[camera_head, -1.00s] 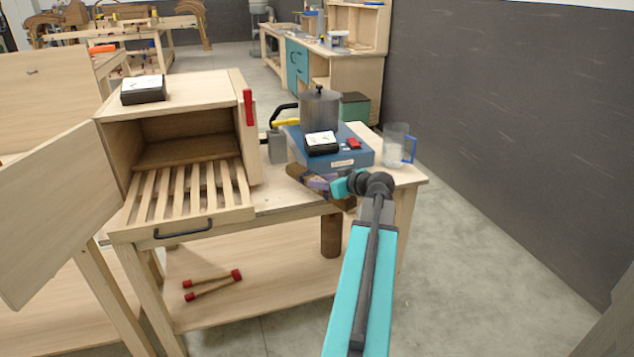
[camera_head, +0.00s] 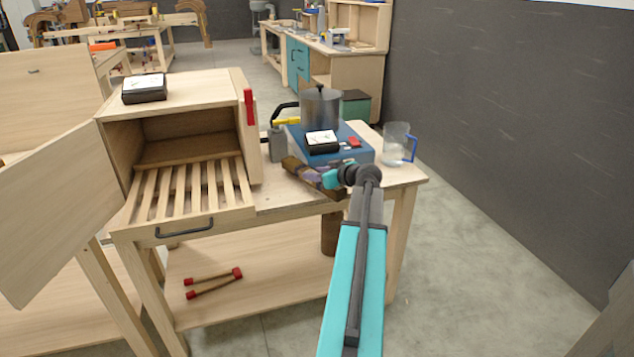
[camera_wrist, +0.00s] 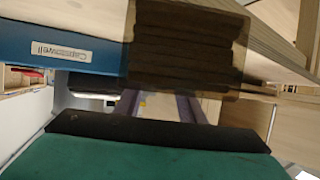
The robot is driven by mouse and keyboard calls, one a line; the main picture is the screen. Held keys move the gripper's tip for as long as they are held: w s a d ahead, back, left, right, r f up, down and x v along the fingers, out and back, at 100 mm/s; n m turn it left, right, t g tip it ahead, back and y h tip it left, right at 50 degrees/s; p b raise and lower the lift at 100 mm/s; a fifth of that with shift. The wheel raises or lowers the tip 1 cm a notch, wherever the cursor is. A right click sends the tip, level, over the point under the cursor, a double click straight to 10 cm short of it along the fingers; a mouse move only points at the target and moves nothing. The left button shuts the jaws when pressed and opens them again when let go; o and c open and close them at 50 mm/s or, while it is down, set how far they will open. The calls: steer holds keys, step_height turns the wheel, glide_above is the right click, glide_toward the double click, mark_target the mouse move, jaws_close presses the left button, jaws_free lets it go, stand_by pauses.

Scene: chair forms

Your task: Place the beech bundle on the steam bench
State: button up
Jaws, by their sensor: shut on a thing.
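The bundle (camera_head: 294,166) is a dark brown stack of strips; its end shows large in the wrist view (camera_wrist: 185,45). My gripper (camera_head: 318,178) is shut on the bundle near its middle, with purple-grey fingers and a teal body. The bundle lies slantwise over the front right of the steam bench (camera_head: 272,196), just in front of the blue steam unit (camera_head: 362,156). I cannot tell whether it touches the bench top. My gripper hides part of the bundle.
A wooden steam box (camera_head: 190,88) with an open door and a slatted rack (camera_head: 190,190) fills the bench's left. A pot (camera_head: 320,108) stands on the steam unit. A clear jug (camera_head: 396,146) is at the right corner. Red-ended sticks (camera_head: 212,284) lie on the lower shelf.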

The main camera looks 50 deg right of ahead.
mark_target(338, 189)
steer(key=shift+f, duration=1.6)
steer(key=o, duration=1.3)
steer(key=shift+f, duration=0.1)
steer(key=shift+s, duration=0.1)
steer(key=b+v, duration=0.1)
steer(key=v, duration=1.1)
steer(key=shift+w+a, duration=0.1)
steer(key=shift+w, duration=0.1)
